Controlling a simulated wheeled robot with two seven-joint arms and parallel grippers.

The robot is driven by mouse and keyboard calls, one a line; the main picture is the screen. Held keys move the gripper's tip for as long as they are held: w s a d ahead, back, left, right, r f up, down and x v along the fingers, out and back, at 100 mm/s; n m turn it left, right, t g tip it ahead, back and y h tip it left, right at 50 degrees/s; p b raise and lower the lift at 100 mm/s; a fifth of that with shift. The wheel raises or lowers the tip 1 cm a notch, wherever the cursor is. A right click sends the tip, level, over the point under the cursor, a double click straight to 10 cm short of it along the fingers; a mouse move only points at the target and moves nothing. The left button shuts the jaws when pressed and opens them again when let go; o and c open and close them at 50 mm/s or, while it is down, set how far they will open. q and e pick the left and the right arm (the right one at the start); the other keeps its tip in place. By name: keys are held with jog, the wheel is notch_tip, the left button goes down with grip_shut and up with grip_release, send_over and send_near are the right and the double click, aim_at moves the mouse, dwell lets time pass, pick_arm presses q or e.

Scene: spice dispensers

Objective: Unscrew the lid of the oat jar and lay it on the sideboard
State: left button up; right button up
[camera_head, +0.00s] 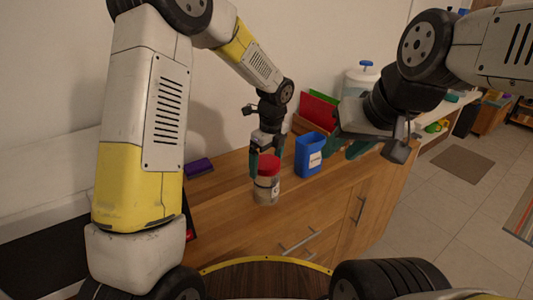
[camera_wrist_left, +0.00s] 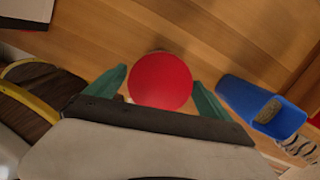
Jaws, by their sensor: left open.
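The oat jar (camera_head: 266,190) stands upright on the wooden sideboard (camera_head: 320,200), clear with pale contents. Its round red lid (camera_head: 268,164) is on top; the left wrist view shows the lid (camera_wrist_left: 160,81) from above, hiding most of the jar. My left gripper (camera_head: 265,152) is open at the lid, its green fingers on either side of it. In the left wrist view small gaps seem to show between the fingers and the lid; contact is hard to tell. My right gripper (camera_head: 347,148) hangs to the right above the sideboard, its green fingers apart and nothing seen between them.
A blue container (camera_head: 309,155) stands close to the right of the jar; it also shows in the left wrist view (camera_wrist_left: 262,103). A purple object (camera_head: 199,167) lies at the back left. A white canister (camera_head: 358,82) stands behind. Bare sideboard lies right of the jar.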

pick_arm(q)
jog(key=m, duration=0.4)
jog(key=shift+a+m, duration=0.1)
jog(key=shift+m, duration=0.2)
jog(key=m+h, duration=0.1)
jog(key=m, duration=0.8)
jog(key=shift+m+h, duration=0.3)
jog(key=m, duration=0.4)
jog(key=shift+f, duration=0.1)
jog(key=shift+m, duration=0.4)
jog(key=shift+c, duration=0.2)
jog(key=c, duration=1.5)
jog(key=n, duration=0.5)
jog(key=shift+r, duration=0.2)
jog(key=n, duration=0.4)
